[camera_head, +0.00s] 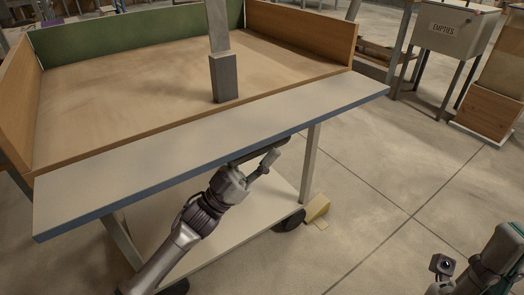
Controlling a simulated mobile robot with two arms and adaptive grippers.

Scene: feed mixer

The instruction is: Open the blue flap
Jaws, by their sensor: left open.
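The flap (200,150) is a long board with a pale grey top face and blue edges. It lies roughly level along the front of the wooden-sided bin (120,85), on the near side. My left gripper (268,152) is at the flap's near edge, right of its middle, with its fingers just below the blue edge. It is open, with nothing seen between its fingers. One finger is partly hidden by the flap, and I cannot tell whether it touches. Part of my right arm shows at the bottom right; its fingers are not seen.
A grey post (222,75) stands in the bin near the flap. The bin is on a wheeled frame with a lower shelf (235,225) and a yellow wedge (316,209) by a wheel. An "EMPTIES" box (450,30) stands at the back right.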

